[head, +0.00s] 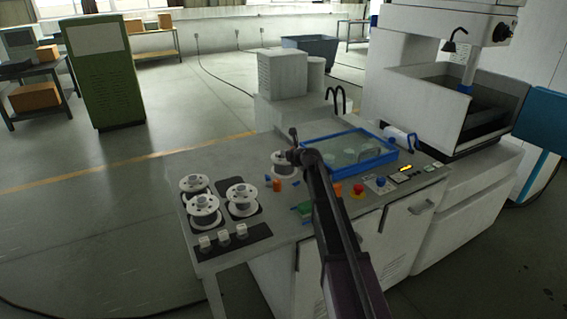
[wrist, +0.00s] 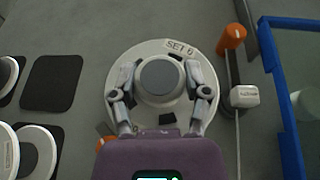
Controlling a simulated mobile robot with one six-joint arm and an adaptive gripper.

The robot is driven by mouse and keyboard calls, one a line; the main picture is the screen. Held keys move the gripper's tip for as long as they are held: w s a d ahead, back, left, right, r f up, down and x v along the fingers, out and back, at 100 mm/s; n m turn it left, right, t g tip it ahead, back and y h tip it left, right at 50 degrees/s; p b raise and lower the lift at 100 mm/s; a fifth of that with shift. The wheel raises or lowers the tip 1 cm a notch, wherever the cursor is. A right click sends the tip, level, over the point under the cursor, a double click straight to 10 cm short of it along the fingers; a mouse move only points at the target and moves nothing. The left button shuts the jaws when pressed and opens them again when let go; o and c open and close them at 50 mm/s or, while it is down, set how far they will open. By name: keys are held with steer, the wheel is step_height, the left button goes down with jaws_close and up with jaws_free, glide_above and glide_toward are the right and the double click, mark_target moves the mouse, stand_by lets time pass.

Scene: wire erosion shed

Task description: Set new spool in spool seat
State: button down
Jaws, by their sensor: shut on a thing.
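A white spool with a grey round hub (wrist: 158,78) sits in the middle of the wrist view, and its wide flange (wrist: 150,50) carries a label like "SET 6". My gripper (wrist: 161,82) is shut on the spool, with one finger on each side of the hub. In the head view the spool (head: 281,171) is under my gripper (head: 291,156), at or just above the bench top; I cannot tell whether it touches. No separate spool seat shows; anything beneath the spool is hidden.
Several white spools (head: 241,198) stand on dark pads at the bench's left, and one pad (wrist: 53,82) is empty. An orange post (wrist: 232,38) and a small white block (wrist: 245,96) are close right of the spool. A blue-rimmed tray (head: 368,165) lies further right.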

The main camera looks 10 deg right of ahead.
mark_target(284, 160)
steer(key=shift+f+b, duration=1.2)
steer(key=shift+f, duration=0.25)
steer(key=shift+c, duration=0.4)
jaws_free()
steer(key=shift+r, duration=0.1)
steer(key=p+v, duration=0.4)
steer(key=v, duration=0.8)
steer(key=shift+p, duration=0.3)
